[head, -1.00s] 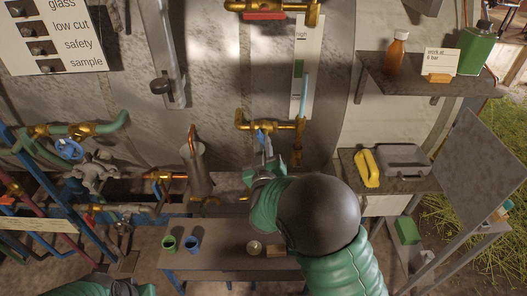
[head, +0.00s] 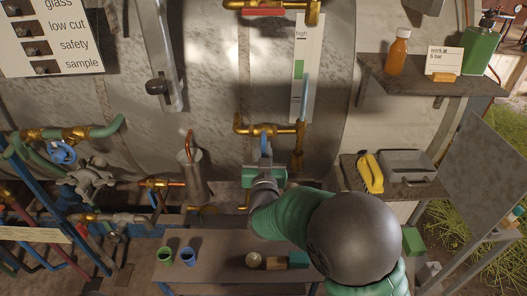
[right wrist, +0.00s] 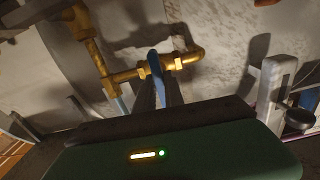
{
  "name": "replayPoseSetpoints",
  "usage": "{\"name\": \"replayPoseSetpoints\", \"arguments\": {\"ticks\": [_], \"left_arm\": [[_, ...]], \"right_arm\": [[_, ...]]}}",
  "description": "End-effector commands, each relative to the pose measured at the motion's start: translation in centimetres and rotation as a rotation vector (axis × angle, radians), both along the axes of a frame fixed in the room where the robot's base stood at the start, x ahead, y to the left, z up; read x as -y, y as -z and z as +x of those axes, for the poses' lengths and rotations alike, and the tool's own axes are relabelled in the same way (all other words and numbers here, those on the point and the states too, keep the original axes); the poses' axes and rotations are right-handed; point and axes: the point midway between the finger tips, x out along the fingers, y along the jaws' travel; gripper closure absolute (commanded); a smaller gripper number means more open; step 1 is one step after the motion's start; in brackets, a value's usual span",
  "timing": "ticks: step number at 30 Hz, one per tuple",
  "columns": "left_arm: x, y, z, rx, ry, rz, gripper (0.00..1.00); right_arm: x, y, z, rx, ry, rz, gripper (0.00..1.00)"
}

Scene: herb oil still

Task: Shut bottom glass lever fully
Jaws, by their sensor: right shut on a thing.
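The bottom glass lever (head: 263,132) is a small blue handle on the brass bottom valve (head: 285,128) below the sight glass. It points down, roughly across the horizontal brass pipe. My right gripper (head: 264,148) reaches up from below and is shut on the lever. In the right wrist view the blue lever (right wrist: 154,61) stands between the two dark fingers (right wrist: 157,92), just in front of the brass valve (right wrist: 176,64). The fingers hide the lever's free end. My left gripper is not in view.
A sight glass (head: 305,95) with a level scale stands above the valve, and a red lever (head: 264,12) sits on the upper valve. A metal can (head: 192,175) stands to the left. A table (head: 222,262) with two cups is below. Shelves are at right.

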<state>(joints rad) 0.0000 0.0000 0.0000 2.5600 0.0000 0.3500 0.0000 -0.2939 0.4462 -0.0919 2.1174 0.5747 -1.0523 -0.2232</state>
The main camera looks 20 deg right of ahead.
Motion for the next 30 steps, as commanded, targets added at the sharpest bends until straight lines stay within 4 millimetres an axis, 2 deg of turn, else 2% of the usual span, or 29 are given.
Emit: {"name": "replayPoseSetpoints", "arguments": {"ticks": [1, 8, 9, 13, 14, 24, 26, 30], "left_arm": [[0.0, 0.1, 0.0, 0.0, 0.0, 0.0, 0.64], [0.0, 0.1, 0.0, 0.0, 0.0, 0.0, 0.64], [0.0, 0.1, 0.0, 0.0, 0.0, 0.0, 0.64], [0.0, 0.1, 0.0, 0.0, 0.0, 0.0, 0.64], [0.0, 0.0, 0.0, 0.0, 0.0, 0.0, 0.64], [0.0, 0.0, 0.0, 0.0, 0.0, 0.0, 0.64], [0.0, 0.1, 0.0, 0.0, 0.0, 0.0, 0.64], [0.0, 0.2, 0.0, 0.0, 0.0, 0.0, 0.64]], "right_arm": [[-0.2, 0.8, -0.1, -0.018, -0.004, 0.004, 1.0], [-0.2, 0.8, -0.1, -0.019, -0.004, 0.003, 1.0], [-0.2, 0.8, -0.1, -0.019, -0.004, 0.003, 0.84], [-0.1, 0.6, -0.1, -0.014, -0.003, 0.002, 0.67], [-0.1, 0.5, -0.1, -0.013, -0.003, 0.002, 0.66], [-0.2, 0.2, -0.6, -0.006, -0.002, 0.001, 0.66], [-0.5, 0.2, -1.3, -0.006, -0.002, 0.002, 0.66], [-1.5, 0.2, -4.5, -0.007, -0.005, 0.002, 0.66]]}}
